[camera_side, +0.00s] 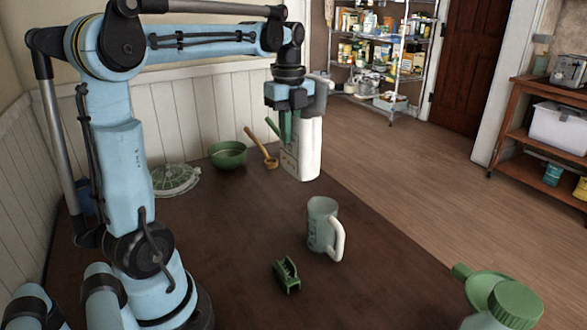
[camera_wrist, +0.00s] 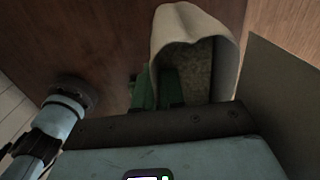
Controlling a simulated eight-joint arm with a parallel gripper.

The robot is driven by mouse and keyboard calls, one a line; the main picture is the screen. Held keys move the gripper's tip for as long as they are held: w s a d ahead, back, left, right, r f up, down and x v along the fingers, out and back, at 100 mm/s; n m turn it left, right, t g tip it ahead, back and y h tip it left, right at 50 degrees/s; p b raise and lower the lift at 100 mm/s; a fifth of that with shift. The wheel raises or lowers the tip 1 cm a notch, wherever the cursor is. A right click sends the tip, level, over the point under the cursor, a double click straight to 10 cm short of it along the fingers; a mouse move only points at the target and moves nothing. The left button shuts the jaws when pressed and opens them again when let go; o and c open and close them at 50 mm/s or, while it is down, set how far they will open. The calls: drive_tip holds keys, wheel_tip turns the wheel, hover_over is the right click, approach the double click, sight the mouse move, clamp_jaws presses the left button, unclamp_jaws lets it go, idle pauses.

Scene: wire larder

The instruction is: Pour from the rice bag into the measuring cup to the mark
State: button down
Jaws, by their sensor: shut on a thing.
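The rice bag (camera_side: 305,150) is a tall white bag, nearly upright, at the back of the dark table in the side view. My gripper (camera_side: 286,128) has green fingers and is shut on it near the top. I cannot tell whether its base touches the table. In the wrist view the bag's pale mouth (camera_wrist: 190,22) is open, with grainy contents inside, beside my green fingers (camera_wrist: 157,88). The measuring cup (camera_side: 321,226) is pale and translucent and stands upright nearer the camera, with its handle to the right. Its fill level cannot be made out.
A green bowl (camera_side: 228,155), a wooden spoon (camera_side: 260,147) and a pale domed strainer-like item (camera_side: 175,179) lie left of the bag. A small green object (camera_side: 286,275) lies in front of the cup. A green-capped container (camera_side: 510,302) stands front right.

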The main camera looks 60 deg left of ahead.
drive_tip(key=w+d+r, duration=0.3)
drive_tip(key=d, duration=0.3)
drive_tip(key=w+d+r, duration=0.2)
drive_tip(key=d+r, duration=0.1)
drive_tip(key=d, duration=0.3)
wheel_tip(320, 180, down, 8)
drive_tip(key=w+t, duration=0.1)
drive_tip(key=t, duration=0.4)
drive_tip(key=shift+w+d, duration=0.15)
drive_tip(key=shift+f+t, duration=0.1)
drive_tip(key=shift+t, duration=0.2)
drive_tip(key=shift+w+f+t, duration=0.15)
drive_tip(key=shift+f+t, duration=0.95)
drive_tip(key=shift+t, duration=0.3)
